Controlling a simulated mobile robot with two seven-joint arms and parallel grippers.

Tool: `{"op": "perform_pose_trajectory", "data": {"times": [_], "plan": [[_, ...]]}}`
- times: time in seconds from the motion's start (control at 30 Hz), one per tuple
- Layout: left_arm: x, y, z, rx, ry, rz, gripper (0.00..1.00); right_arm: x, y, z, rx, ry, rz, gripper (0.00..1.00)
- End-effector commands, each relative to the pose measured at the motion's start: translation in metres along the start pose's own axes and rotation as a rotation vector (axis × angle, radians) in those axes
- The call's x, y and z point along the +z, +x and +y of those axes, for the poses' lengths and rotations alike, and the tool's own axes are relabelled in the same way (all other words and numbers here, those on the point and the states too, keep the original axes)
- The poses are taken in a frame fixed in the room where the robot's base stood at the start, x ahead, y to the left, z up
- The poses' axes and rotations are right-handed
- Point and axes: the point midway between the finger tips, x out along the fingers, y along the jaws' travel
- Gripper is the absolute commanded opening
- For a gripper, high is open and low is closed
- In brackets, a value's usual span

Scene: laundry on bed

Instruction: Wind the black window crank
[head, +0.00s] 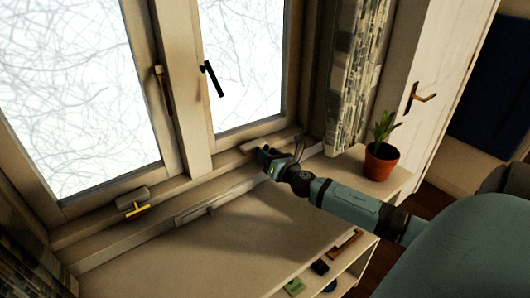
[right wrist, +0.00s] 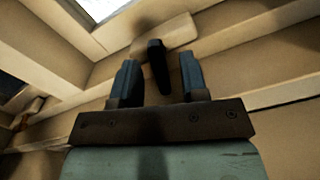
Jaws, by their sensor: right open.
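The black window crank (right wrist: 157,66) shows in the right wrist view, below a pale wooden housing (right wrist: 165,38) on the window's lower frame. My right gripper (right wrist: 158,80) is open, with one finger on each side of the crank. A gap shows between the crank and each finger, so they look apart. In the head view my right gripper (head: 267,157) is at the sill, below the right window pane, and hides most of the crank. My left gripper is not in view.
A similar crank with a yellow handle (head: 137,210) sits at the left window. A black window handle (head: 211,79) is above my gripper. The broad ledge (head: 235,240) in front is mostly clear.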

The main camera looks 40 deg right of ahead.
Motion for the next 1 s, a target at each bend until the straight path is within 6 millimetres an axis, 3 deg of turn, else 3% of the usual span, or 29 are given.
{"op": "perform_pose_trajectory", "data": {"times": [0.2,0.5,0.67,0.7,1.0], "plan": [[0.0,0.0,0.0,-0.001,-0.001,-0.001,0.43,0.0,0.017,0.0,-0.001,0.001,0.0,0.4],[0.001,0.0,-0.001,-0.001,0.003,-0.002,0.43,-0.001,0.018,0.0,0.0,0.001,0.001,0.4],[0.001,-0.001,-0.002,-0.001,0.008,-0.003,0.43,0.0,0.018,0.0,0.0,0.001,0.001,0.04],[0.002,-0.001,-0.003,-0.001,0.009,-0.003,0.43,0.0,0.018,0.0,0.0,0.001,0.001,0.0],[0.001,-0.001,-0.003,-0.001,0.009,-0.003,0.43,0.0,0.018,0.0,0.0,0.023,0.0,0.0]]}}
